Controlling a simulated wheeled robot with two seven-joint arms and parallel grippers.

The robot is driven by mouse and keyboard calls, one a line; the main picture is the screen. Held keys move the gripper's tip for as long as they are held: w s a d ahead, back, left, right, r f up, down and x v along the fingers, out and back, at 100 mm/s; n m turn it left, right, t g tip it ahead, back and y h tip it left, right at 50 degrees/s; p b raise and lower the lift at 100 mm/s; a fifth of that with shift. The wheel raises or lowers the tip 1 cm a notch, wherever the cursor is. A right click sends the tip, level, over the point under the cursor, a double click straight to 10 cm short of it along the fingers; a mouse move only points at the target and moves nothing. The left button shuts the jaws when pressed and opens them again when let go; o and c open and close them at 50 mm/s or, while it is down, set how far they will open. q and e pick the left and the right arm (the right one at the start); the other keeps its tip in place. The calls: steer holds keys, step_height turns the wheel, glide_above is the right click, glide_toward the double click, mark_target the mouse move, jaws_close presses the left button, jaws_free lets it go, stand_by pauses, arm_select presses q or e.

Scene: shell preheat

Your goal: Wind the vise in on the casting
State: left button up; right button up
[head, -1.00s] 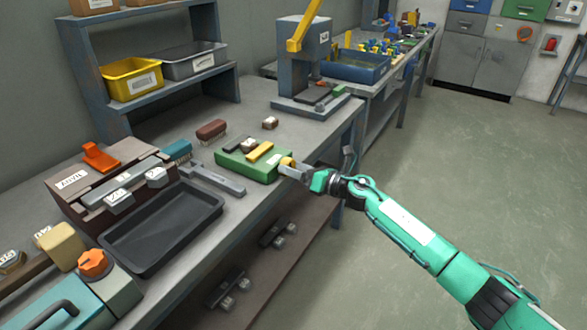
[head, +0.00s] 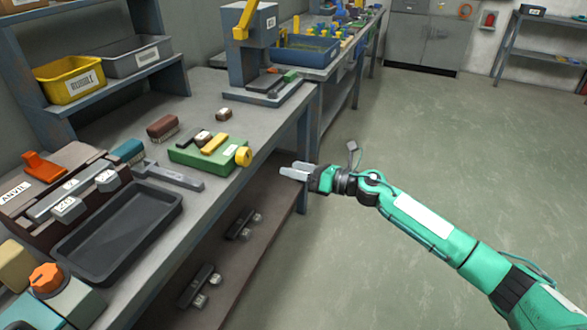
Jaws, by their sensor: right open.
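The green vise (head: 190,157) sits near the front edge of the workbench. A yellow bar-shaped jaw (head: 214,143) lies across its top, and a round yellow knob (head: 243,156) is at its right end. A small brown and pale block (head: 202,138), which looks like the casting, sits beside the yellow jaw; I cannot tell whether the two touch. My right gripper (head: 285,172) is open and empty, to the right of the knob and clear of it, beyond the bench edge. My left gripper is not in view.
A dark tray (head: 120,232), a flat grey bar (head: 170,177) and an anvil block (head: 50,200) lie to the left. Brown blocks (head: 162,127) stand behind the vise. A press (head: 252,55) stands at the back. The floor right of the bench is clear.

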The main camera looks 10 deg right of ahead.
mark_target(248, 157)
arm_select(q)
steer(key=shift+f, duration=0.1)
arm_select(e)
steer(key=w+a+n, duration=0.2)
steer(key=a, duration=0.1)
steer(key=w+a+n+b, duration=0.1)
steer(key=w+a+n, duration=0.1)
steer(key=w+a, duration=0.1)
steer(key=w+a+n, duration=0.2)
steer(key=a, duration=0.3)
steer(key=shift+w+r+b, duration=0.1)
steer(key=shift+w+b, duration=0.25)
steer(key=shift+w+a, duration=0.3)
steer(key=shift+a, duration=0.05)
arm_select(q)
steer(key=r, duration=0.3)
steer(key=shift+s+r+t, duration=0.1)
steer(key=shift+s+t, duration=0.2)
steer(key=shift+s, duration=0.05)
arm_select(e)
steer(key=c, duration=1)
